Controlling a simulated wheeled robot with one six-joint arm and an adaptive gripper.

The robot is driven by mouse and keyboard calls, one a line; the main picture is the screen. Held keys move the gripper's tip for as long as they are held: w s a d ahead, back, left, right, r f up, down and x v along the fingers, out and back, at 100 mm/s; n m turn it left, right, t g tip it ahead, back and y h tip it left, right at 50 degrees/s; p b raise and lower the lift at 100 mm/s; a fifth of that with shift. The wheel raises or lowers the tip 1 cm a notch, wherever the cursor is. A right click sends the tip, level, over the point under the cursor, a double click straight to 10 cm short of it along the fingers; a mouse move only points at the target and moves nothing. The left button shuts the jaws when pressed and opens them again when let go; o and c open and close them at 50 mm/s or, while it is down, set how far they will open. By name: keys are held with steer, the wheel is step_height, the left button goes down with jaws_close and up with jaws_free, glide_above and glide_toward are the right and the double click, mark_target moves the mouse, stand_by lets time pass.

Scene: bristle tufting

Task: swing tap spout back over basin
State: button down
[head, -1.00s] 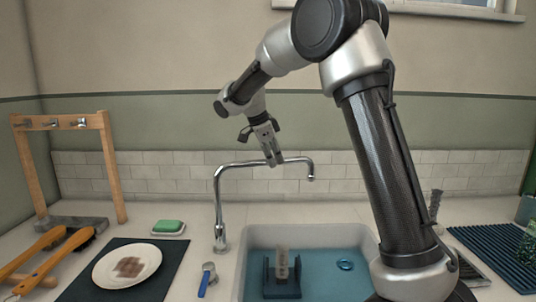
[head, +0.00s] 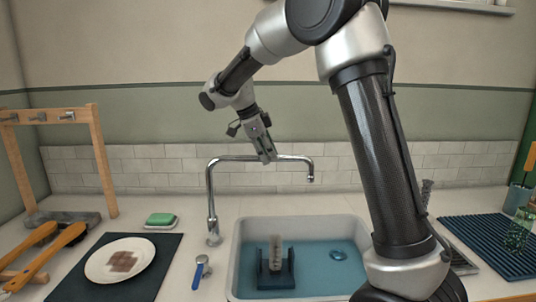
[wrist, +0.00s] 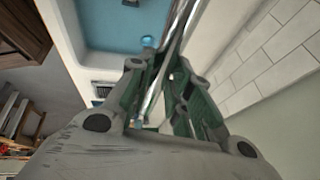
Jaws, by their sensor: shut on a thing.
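The chrome tap (head: 211,200) stands upright on the counter, left of the basin (head: 240,262). Its long spout (head: 230,159) reaches right, and its downturned outlet (head: 311,177) shows above the basin's back edge in the head view; the exact depth is unclear. My gripper (head: 268,157) is shut on the spout, about midway along it. In the wrist view the spout (wrist: 176,28) runs between the fingers of my gripper (wrist: 160,90), with the basin's blue water (wrist: 105,25) below. The fingers partly hide the gripped stretch.
In the basin are a blue holder (head: 275,280) with an upright brush-like piece and a blue ring (head: 338,254). A blue-handled tool (head: 201,270), green soap (head: 161,219), a plate (head: 98,263) and a wooden rack (head: 101,160) stand left. A ribbed mat (head: 490,245) lies right.

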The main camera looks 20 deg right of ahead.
steer(key=c, duration=1.3)
jaws_free()
steer(key=shift+s+a, duration=0.1)
steer(key=shift+s, duration=0.1)
steer(key=v, duration=1.2)
